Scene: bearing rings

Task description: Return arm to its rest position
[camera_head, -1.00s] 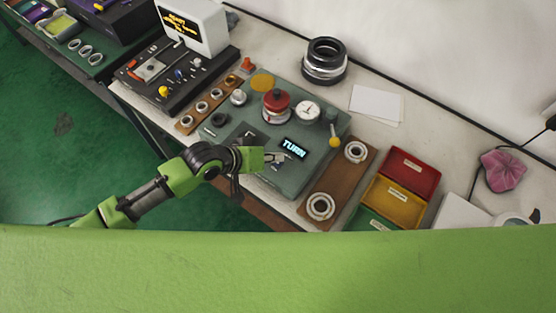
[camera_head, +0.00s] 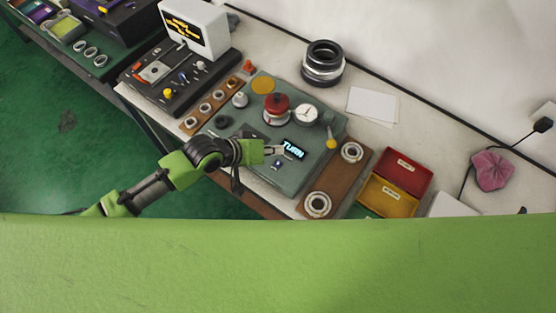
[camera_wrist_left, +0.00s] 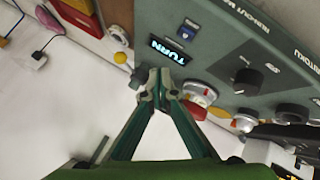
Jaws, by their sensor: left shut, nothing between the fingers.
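My left gripper (camera_head: 275,149) reaches in from the left over the grey-green machine panel (camera_head: 245,118). Its fingers are closed together with nothing between them; the closed tips also show in the left wrist view (camera_wrist_left: 154,84). In the head view the tips lie just left of the lit screen reading TURN (camera_head: 293,150), above a small blue-marked button (camera_head: 277,166). In the wrist view the screen (camera_wrist_left: 168,50) is beyond the tips. Whether the tips touch the panel cannot be told. My right gripper is not in view.
The panel carries a red knob (camera_head: 275,104), a dial gauge (camera_head: 306,114) and a yellow-balled lever (camera_head: 331,143). Brown ring boards flank it. Red (camera_head: 404,172) and yellow (camera_head: 387,196) bins stand right. Black rings (camera_head: 323,62) are stacked behind.

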